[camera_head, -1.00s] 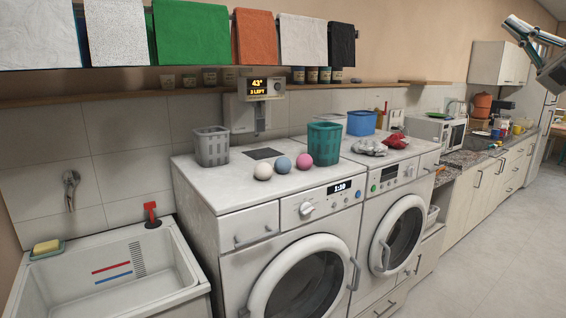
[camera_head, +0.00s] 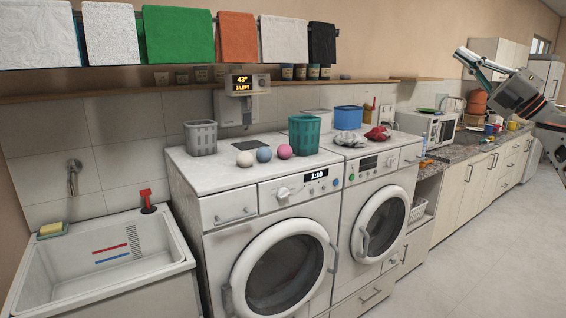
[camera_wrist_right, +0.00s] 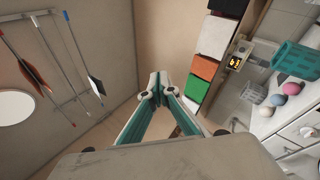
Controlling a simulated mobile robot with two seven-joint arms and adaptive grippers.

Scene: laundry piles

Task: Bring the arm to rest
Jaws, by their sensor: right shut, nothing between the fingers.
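My right gripper (camera_head: 464,55) is raised at the upper right of the head view, in front of the far kitchen cabinets, and its arm comes in from the right edge. In the right wrist view the fingertips of the same gripper (camera_wrist_right: 158,84) meet, shut and empty. It touches nothing that I can see. My left gripper and arm are not in view.
Two washing machines (camera_head: 285,190) stand in the middle with three balls (camera_head: 264,154), a grey basket (camera_head: 200,138) and a teal basket (camera_head: 304,133) on top. A sink (camera_head: 100,255) is at left. Towels (camera_head: 178,35) hang above. Floor (camera_head: 495,245) at right is clear.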

